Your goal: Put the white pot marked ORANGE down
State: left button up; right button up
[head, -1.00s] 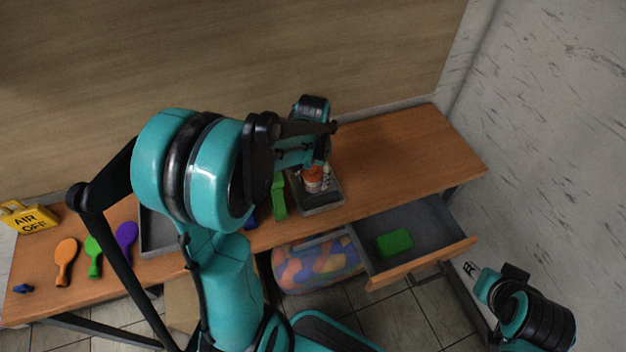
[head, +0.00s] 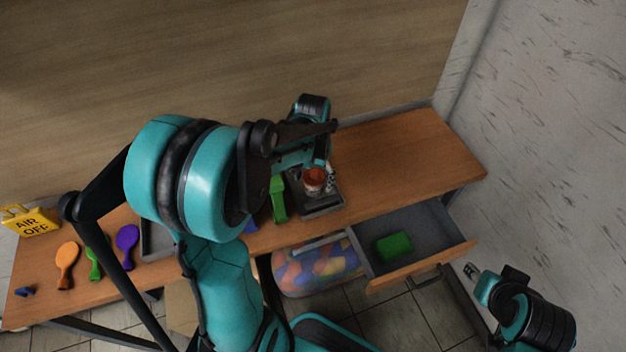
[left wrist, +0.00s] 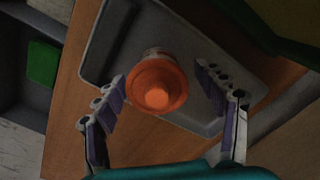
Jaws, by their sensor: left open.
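The white pot (head: 315,180), with orange paint filling its top, stands in the grey tray (head: 326,209) on the table. In the left wrist view the pot (left wrist: 158,84) shows from above as an orange disc, with little of its white side visible; its marking cannot be read. My left gripper (left wrist: 162,88) is open, with one finger on each side of the pot and visible gaps between. In the head view my left gripper (head: 323,172) is partly hidden by its own arm. My right gripper (head: 472,272) is at the lower right, away from the table.
A green upright object (head: 278,199) stands just left of the tray. An open drawer (head: 430,235) below holds a green block (head: 394,245). Orange, green and purple paddle shapes (head: 127,246) and a yellow AIR OFF sign (head: 32,221) are at left. The table's right part is clear.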

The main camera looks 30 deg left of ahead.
pick_arm(q)
notch_tip(320, 180, up, 10)
jog(key=p, duration=0.3)
jog(key=shift+r, duration=0.25)
jog(key=s+d+r+t, duration=0.2)
jog(key=s+d+t, duration=0.5)
jog(key=s+d, duration=0.2)
jog(key=shift+s+d+r+m, duration=0.3)
jog(key=shift+s+d+m, duration=0.1)
jog(key=shift+s, duration=0.15)
